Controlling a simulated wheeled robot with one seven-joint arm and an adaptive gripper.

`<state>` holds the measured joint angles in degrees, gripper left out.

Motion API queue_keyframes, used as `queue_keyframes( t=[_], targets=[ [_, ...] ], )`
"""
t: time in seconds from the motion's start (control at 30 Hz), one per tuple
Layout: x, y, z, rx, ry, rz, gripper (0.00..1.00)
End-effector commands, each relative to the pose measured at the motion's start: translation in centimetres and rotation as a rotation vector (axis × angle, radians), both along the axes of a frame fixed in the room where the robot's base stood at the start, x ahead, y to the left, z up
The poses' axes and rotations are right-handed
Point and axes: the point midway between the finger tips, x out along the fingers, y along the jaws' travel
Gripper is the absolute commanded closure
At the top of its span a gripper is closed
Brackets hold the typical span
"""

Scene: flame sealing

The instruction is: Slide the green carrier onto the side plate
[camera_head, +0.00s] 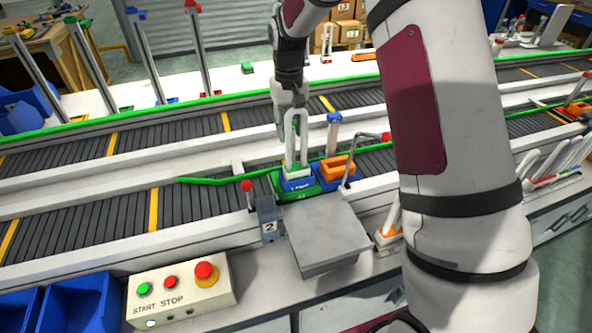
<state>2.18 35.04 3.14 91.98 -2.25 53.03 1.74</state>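The green carrier (302,194) sits on the near conveyor lane, at the lane's front edge just behind the grey side plate (325,236). On the carrier are a blue block and a tall white loop-shaped piece (291,140). An orange part (337,167) on a blue base is right beside it. My gripper (291,106) points down at the top of the white loop, above the carrier. Its fingers are small and partly merged with the loop, so I cannot tell whether they are open or touch it. The side plate is empty.
A grey post marked 2 (268,220) stands at the plate's left corner. Thin rods with red knobs (247,186) flank the carrier. A green rail (215,181) runs along the lane. The START/STOP box (180,293) is front left. My arm hides much of the right side.

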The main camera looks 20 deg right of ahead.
Motion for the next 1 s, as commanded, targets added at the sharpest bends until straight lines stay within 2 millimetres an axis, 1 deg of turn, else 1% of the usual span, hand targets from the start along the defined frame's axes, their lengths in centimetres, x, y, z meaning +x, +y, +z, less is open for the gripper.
queue_keyframes(
  t=[0.17, 1.0],
  targets=[
    [-0.4, 0.0, 0.0, 0.0, 0.002, 0.0, 0.97],
    [-4.4, -0.1, 0.0, -0.001, 0.007, -0.001, 0.97]
  ],
)
